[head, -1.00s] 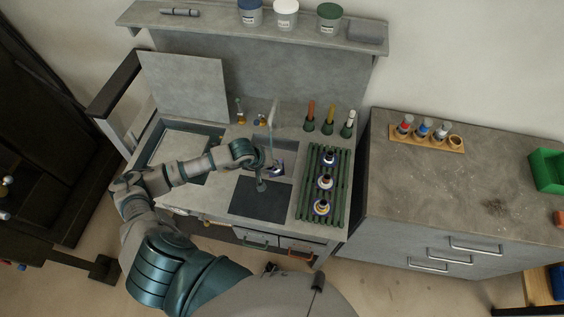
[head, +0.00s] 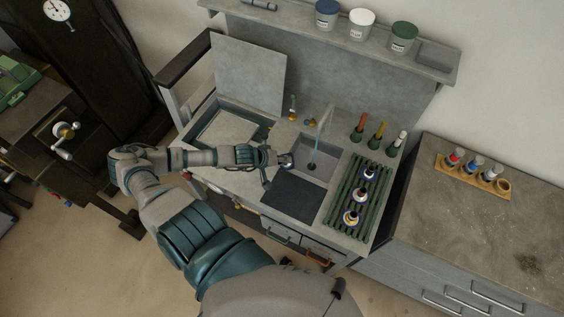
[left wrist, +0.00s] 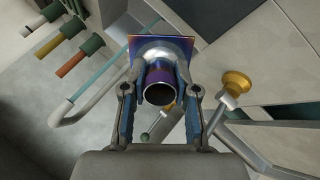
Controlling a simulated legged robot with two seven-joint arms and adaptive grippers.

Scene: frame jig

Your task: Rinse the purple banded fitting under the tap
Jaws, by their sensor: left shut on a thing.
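My left gripper (head: 276,158) is shut on the purple banded fitting (head: 288,161), over the left side of the sink basin (head: 318,165). In the left wrist view the fitting (left wrist: 160,82) shows a round open end, a purple band and a square blue-purple flange, between the two fingers (left wrist: 158,110). The tap (head: 327,116) stands at the back of the basin, right of the fitting and apart from it. A pale blue strip, perhaps water, runs near the tap pipe (left wrist: 83,112) in the left wrist view. My right gripper is not in view.
A green slatted rack (head: 344,203) right of the sink bears three fittings. A dark mat (head: 293,197) lies in front of the basin. Three coloured-handled brushes (head: 377,134) stand behind the rack. A gold knob (left wrist: 237,83) is close to the gripper's right.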

